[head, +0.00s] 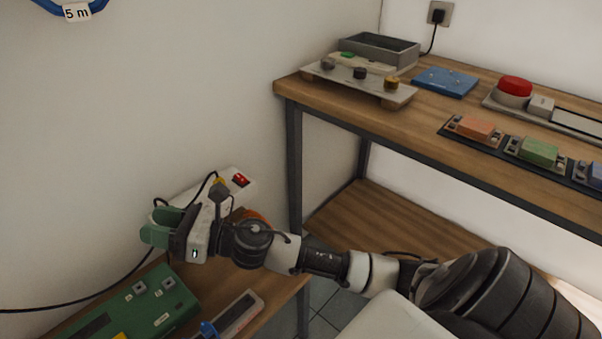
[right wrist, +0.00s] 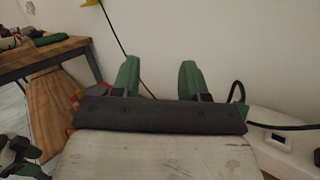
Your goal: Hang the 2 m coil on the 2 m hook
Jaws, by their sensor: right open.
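My right gripper (head: 160,228) has green fingers and reaches in from the right, in front of the white wall at the lower left. In the right wrist view its fingers (right wrist: 158,80) are apart with nothing between them. No coil or hook marked 2 m can be made out in either view. A blue coil with a "5 m" tag (head: 77,13) hangs on the wall at the top left, partly cut off. A small yellow piece (right wrist: 92,3) shows at the top edge of the right wrist view; I cannot tell what it is.
A white power strip (head: 240,181) with a red switch lies behind my right gripper. A black cable (head: 90,305) runs to the left. A green box (head: 135,308) sits on the low wooden surface. A workbench (head: 430,105) with several devices stands at the right.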

